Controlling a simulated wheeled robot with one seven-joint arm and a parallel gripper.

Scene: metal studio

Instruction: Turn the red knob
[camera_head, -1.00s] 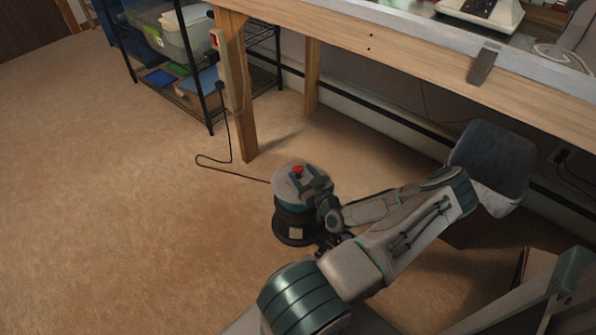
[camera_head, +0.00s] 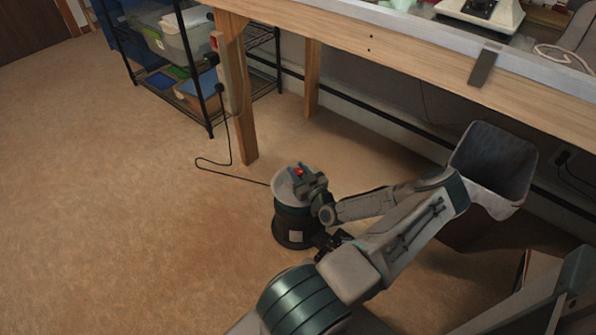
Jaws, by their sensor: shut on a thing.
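The red knob (camera_head: 299,172) sits on the light round top of a dark cylindrical device (camera_head: 294,220) that stands on the floor. My gripper (camera_head: 298,171) reaches over the top from the right, with its fingers on either side of the knob. It is shut on the knob. The gripper and wrist hide part of the knob and the right side of the device's top.
A black cord (camera_head: 228,172) runs from the device to a wooden bench leg (camera_head: 240,110). The wooden workbench (camera_head: 400,65) stands behind. A grey bin (camera_head: 494,160) stands to the right under it. A black wire rack (camera_head: 205,110) is at upper left. The floor at left is clear.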

